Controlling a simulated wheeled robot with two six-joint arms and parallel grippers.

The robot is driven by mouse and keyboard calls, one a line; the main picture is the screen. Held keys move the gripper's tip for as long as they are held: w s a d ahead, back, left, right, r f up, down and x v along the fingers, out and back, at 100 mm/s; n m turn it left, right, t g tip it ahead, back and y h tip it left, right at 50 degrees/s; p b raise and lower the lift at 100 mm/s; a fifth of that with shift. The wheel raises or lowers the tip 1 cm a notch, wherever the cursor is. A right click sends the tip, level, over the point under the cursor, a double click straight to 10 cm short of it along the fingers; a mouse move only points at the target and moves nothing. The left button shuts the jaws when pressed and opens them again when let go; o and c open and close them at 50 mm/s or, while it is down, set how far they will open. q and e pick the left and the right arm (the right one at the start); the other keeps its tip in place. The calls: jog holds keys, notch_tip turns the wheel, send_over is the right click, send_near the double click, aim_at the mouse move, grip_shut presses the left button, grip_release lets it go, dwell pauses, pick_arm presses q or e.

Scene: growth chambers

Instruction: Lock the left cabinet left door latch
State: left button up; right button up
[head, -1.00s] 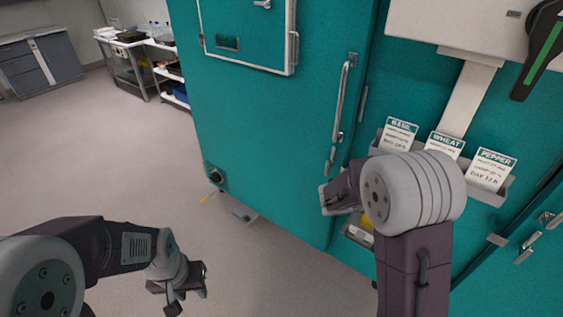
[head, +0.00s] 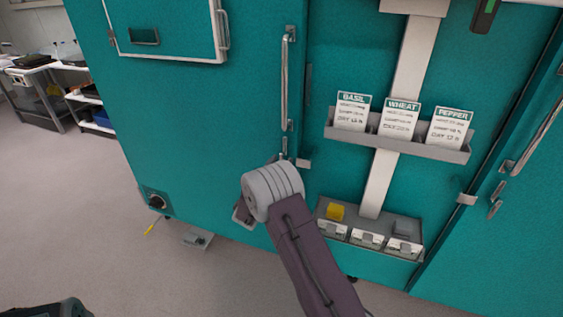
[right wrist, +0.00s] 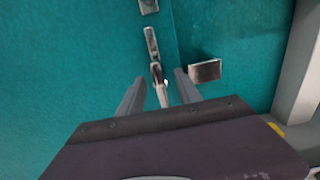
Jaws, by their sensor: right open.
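The left cabinet's teal left door (head: 180,110) appears closed, with a long vertical handle (head: 285,80). Below the handle is the small metal latch (head: 285,147); its lower part is hidden behind my right wrist. The right wrist view shows the latch (right wrist: 152,42) hanging nearly upright, its lower end between my fingers. My right gripper (right wrist: 159,78) is open, one finger on each side of the latch, with no clear grip on it. A metal catch block (right wrist: 204,71) sits right of the door seam; the head view shows it too (head: 304,163). My left gripper is out of view.
A centre panel carries a card rack (head: 335,131) labelled basil, wheat and pepper. Another teal door (head: 500,240) stands at the right. Open floor (head: 90,250) lies left.

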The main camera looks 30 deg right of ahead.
jog(key=shift+x, duration=0.95)
jog(key=shift+a, duration=0.1)
grip_shut()
dwell(0.6)
